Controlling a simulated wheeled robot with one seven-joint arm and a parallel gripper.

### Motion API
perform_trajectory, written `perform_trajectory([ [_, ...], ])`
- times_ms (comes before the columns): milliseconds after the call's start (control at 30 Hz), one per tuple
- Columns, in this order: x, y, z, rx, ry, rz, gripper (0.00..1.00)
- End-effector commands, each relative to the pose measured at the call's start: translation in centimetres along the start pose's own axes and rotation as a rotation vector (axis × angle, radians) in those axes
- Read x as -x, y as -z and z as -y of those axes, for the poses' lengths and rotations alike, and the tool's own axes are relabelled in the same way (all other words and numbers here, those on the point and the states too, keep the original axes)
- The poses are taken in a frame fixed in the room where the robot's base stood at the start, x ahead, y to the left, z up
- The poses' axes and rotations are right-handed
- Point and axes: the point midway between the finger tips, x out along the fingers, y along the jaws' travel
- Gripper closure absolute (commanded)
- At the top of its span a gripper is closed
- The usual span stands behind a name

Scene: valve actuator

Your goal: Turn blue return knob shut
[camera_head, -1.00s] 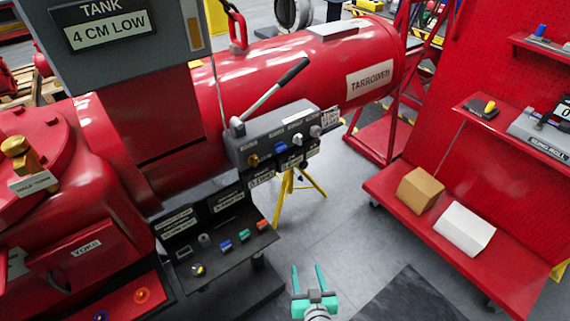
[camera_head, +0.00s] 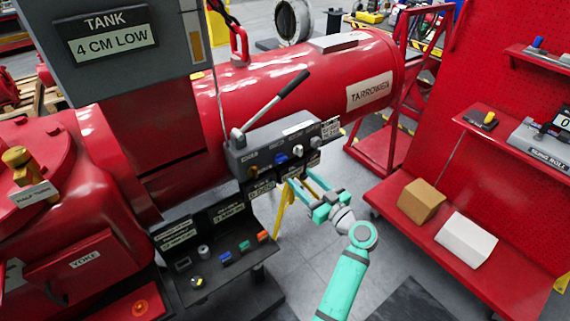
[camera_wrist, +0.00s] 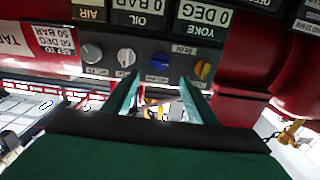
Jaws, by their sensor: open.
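The blue knob (camera_head: 281,159) sits on the front of the grey control box (camera_head: 240,155), between a brass-coloured knob (camera_head: 253,171) on its left and pale knobs (camera_head: 298,151) on its right. My gripper (camera_head: 302,183) is open and empty, in front of and below the box, its fingers pointing toward it. In the wrist view the picture is upside down; the blue knob (camera_wrist: 157,62) lies beyond and between my two fingers (camera_wrist: 158,90), apart from them. The yellow knob (camera_wrist: 203,70) shows to its right there, the pale knobs to its left.
A long lever (camera_head: 271,107) rises from the control box. A dark shelf with small coloured parts (camera_head: 225,258) is at lower left. A yellow stand (camera_head: 283,208) is under the box. A red bench (camera_head: 480,270) is at right.

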Motion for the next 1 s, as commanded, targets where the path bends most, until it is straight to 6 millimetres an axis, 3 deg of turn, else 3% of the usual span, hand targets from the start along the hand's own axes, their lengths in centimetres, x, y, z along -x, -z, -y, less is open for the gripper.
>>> perform_trajectory([
  [600, -9.3, -0.1, 0.0, -0.002, 0.0, 0.001, 0.48],
  [1000, -10.4, -0.1, 0.1, -0.001, -0.001, 0.002, 0.48],
])
